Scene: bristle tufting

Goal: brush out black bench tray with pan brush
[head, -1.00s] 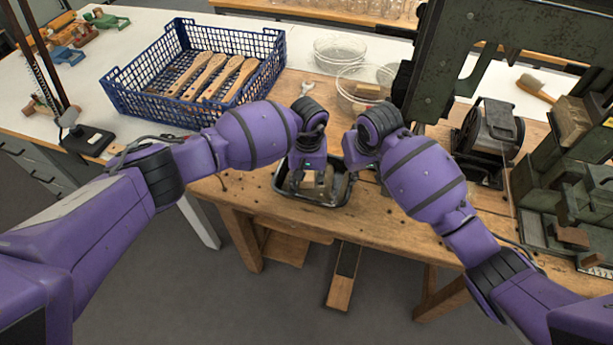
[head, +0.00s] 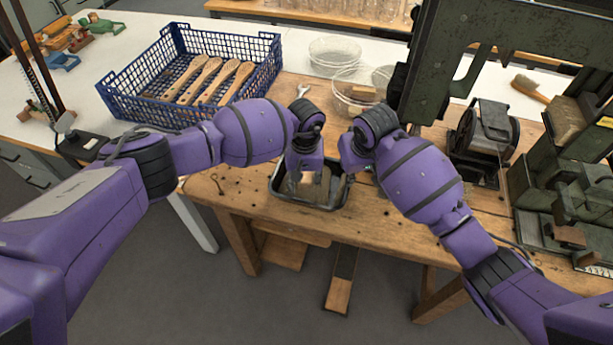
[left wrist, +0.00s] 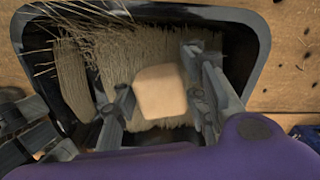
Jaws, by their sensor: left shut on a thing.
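The black bench tray (head: 330,207) sits near the front edge of the wooden bench. Its dark rim (left wrist: 262,45) frames most of the left wrist view, with loose pale bristles (left wrist: 75,30) at the upper left. My left gripper (head: 308,180) reaches down into the tray. In the left wrist view, its fingers (left wrist: 165,100) are shut on the pan brush (left wrist: 160,88), a pale wooden block with tan bristles around it. The brush is mostly hidden in the head view. My right gripper (head: 357,158) is beside the tray's right side; its fingertips are unclear.
A blue crate (head: 115,98) holding several wooden brush handles stands at the back left. Glass bowls (head: 338,52) stand behind the tray. A green machine (head: 432,75) and a dark motor (head: 484,130) fill the right side.

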